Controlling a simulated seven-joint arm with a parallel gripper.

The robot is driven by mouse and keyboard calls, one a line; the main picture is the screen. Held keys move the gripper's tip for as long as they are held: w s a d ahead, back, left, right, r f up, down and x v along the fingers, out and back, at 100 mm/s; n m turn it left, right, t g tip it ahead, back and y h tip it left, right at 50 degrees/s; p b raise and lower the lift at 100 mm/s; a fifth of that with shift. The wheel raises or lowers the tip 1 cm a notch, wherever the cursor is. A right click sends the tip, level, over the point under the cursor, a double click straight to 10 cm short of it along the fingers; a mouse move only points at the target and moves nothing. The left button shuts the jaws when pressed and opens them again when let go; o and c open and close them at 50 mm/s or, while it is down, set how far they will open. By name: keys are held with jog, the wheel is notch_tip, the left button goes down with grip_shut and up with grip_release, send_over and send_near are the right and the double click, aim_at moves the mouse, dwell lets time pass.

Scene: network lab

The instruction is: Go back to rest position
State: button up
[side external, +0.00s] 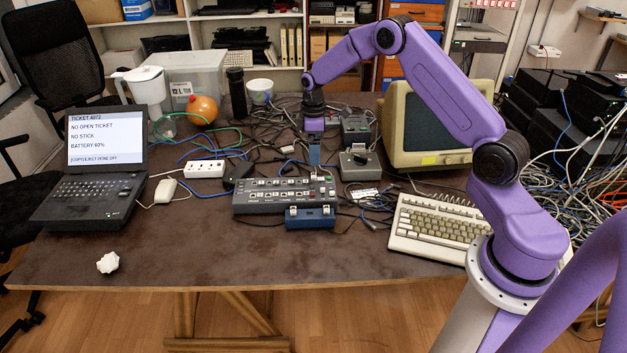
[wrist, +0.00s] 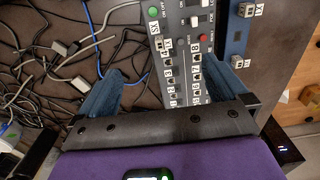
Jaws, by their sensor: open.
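My gripper (side external: 314,156) hangs from my purple arm, pointing down above the back right end of the grey switch panel (side external: 262,197). In the wrist view my gripper (wrist: 168,82) has its two blue fingers wide apart with nothing held between them. The panel (wrist: 181,71) shows beyond the fingers, with rows of numbered ports, a green button and a red button. I cannot tell the exact height of the fingertips above it.
A blue box (side external: 310,218) sits at the panel's front. A black laptop (side external: 97,180) is at left, a beige monitor (side external: 410,130) and keyboard (side external: 437,222) at right. Loose cables, a power strip (side external: 204,169) and a grey box (side external: 360,166) surround the panel. The front table is mostly clear.

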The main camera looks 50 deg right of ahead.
notch_tip(320, 180, up, 8)
jog(key=f, duration=0.1)
jog(key=s+a+r+n, duration=0.1)
jog(key=s+a+r, duration=0.3)
jog(key=s+a, duration=0.5)
jog(key=s+a+r+n, duration=0.1)
jog(key=s+a+r, duration=0.3)
jog(key=s+a, duration=0.5)
jog(key=s+d+n, duration=0.1)
jog(key=s, duration=2.2)
jog(key=shift+n, duration=0.3)
